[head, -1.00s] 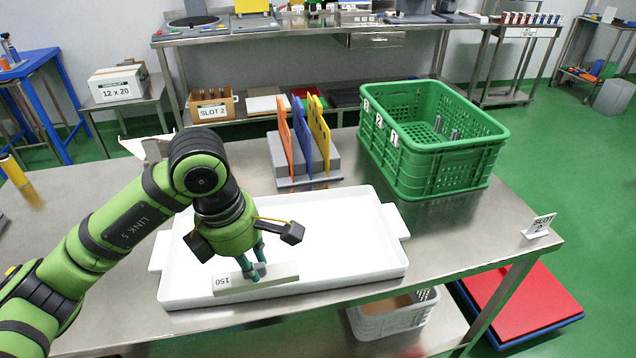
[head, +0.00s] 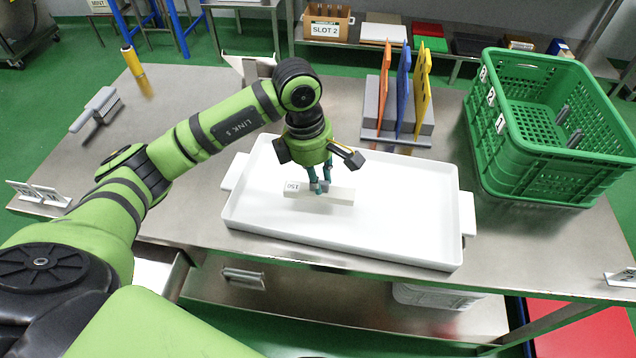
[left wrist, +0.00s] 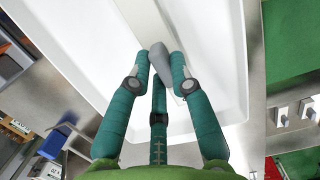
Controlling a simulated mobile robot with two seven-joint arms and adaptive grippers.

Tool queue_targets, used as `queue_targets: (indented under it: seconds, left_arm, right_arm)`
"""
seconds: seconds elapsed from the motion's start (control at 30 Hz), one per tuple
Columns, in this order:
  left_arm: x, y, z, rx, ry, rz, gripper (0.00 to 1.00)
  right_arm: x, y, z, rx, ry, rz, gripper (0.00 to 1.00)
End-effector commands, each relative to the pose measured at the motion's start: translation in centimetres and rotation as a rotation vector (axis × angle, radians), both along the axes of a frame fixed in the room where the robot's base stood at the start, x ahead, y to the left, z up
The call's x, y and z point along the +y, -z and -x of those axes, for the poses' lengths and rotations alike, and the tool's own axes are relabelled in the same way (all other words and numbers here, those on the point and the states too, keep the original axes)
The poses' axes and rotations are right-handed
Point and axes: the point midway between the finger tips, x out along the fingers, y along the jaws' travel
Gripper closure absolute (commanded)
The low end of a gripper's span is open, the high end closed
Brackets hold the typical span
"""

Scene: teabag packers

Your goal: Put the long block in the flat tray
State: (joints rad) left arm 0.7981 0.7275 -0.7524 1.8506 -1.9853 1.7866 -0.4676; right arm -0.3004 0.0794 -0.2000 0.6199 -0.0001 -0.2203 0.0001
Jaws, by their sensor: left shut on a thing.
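The long block (head: 338,196) is pale, with a grey knob and a label reading 150 at one end. In the left wrist view the teal fingers (left wrist: 160,75) close around the grey knob (left wrist: 176,66), with the pale block (left wrist: 186,30) beneath. My right gripper is not in view.
A green crate (head: 487,160) stands right of the tray. A rack with orange, blue and yellow dividers (head: 420,139) stands behind the tray. The steel tabletop (head: 190,120) is mostly clear there.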

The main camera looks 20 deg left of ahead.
Motion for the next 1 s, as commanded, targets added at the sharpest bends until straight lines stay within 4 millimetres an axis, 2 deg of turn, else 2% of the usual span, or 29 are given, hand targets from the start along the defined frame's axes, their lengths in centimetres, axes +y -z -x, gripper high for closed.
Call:
queue_targets:
  seconds: [0.13,0.3,0.4,0.8,0.83,0.87,1.0]
  left_arm:
    - [0.5,0.9,-0.2,0.003,0.0,0.0,1.0]
    - [0.4,3.3,-0.1,0.005,0.001,0.0,1.0]
    - [0.4,4.2,-0.2,0.001,0.001,0.0,1.0]
    - [0.4,4.8,-0.2,-0.001,0.002,0.0,1.0]
    - [0.4,4.7,-0.2,-0.001,0.002,0.0,0.67]
    - [0.4,4.6,-0.2,-0.001,0.002,0.0,0.55]
    - [0.4,4.6,-0.2,0.0,0.002,0.0,0.55]
  right_arm:
    - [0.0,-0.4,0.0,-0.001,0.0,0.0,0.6]
    - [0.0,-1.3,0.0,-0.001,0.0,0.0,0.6]
    - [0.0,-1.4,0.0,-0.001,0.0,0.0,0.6]
    - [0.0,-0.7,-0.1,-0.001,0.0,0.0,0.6]
    - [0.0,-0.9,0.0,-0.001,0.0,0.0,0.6]
    - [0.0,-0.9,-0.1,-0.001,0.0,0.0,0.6]
    - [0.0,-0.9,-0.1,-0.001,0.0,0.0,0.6]
